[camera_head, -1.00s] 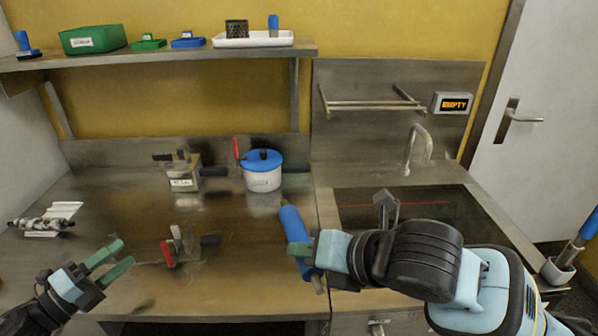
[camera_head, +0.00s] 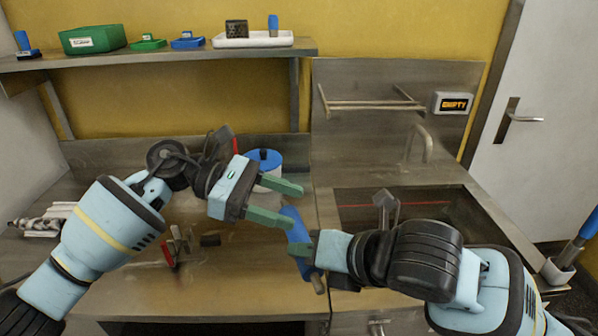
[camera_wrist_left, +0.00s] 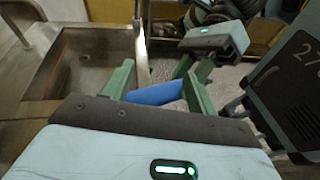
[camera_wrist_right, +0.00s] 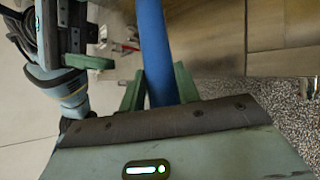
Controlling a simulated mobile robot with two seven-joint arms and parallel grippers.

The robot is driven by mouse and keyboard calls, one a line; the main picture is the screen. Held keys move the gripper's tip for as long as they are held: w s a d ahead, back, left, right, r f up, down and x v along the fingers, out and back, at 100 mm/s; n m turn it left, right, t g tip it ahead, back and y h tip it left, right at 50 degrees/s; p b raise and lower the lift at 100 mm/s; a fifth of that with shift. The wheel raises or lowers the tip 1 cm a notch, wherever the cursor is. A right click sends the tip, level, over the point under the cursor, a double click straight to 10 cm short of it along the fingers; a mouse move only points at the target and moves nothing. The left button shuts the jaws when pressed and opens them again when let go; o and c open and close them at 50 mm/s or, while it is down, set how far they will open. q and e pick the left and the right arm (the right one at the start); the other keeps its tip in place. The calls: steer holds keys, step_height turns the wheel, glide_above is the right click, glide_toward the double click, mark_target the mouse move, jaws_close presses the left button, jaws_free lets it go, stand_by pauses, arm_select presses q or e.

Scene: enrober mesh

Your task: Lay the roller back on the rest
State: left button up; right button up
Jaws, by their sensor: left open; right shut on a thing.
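The blue roller (camera_head: 296,226) is tilted in the air over the front edge of the bench. My right gripper (camera_head: 304,250) is shut on it near its lower end. In the right wrist view the blue roller (camera_wrist_right: 154,45) runs out between the green fingers. My left gripper (camera_head: 290,205) is open, its fingers at the roller's upper part. In the left wrist view the roller (camera_wrist_left: 157,93) shows between the open fingers; contact cannot be told. A pale ridged piece with a mottled dark cylinder (camera_head: 40,222) lies at the far left; whether it is the rest is unclear.
A blue-lidded pot (camera_head: 265,160) stands behind my left gripper. A red-handled tool (camera_head: 170,252) lies on the bench. The sink (camera_head: 420,210) is at the right. A shelf (camera_head: 150,58) holds bins and a tray. My left arm covers much of the left bench.

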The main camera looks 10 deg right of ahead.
mark_target(299, 233)
arm_select(q)
steer(key=d+m+y, duration=0.1)
steer(key=m, duration=0.1)
steer(key=s+d+r+m+y, duration=0.1)
steer(key=y, duration=0.1)
steer(key=s+d+r+m+y, duration=0.1)
steer(key=m+y, duration=0.1)
steer(key=shift+s+d+m, duration=0.25)
steer(key=shift+d+m, duration=0.05)
steer(key=shift+d, duration=0.05)
steer(key=m+y, duration=0.1)
steer(key=y, duration=0.1)
steer(key=r+m, duration=0.1)
steer(key=shift+s+d+m+t+y, duration=0.3)
steer(key=shift+s+d+y, duration=0.05)
steer(key=shift+y, duration=0.05)
steer(key=m+y, duration=0.1)
steer(key=r+m+t+y, duration=0.1)
steer(key=shift+a+r+t+y, duration=0.2)
steer(key=shift+t+y, duration=0.1)
steer(key=shift+y, duration=0.1)
steer(key=shift+w+a+f+m+t+y, duration=0.1)
steer(key=shift+a+f+m+t+y, duration=0.35)
steer(key=shift+f, duration=1.1)
steer(key=shift+w+f+m+t+y, duration=0.25)
steer(key=shift+f+y, duration=0.5)
steer(key=shift+f, duration=0.75)
steer(key=shift+a+f+m+t+y, duration=0.25)
steer(key=shift+f+t+y, duration=0.25)
steer(key=shift+f, duration=1.05)
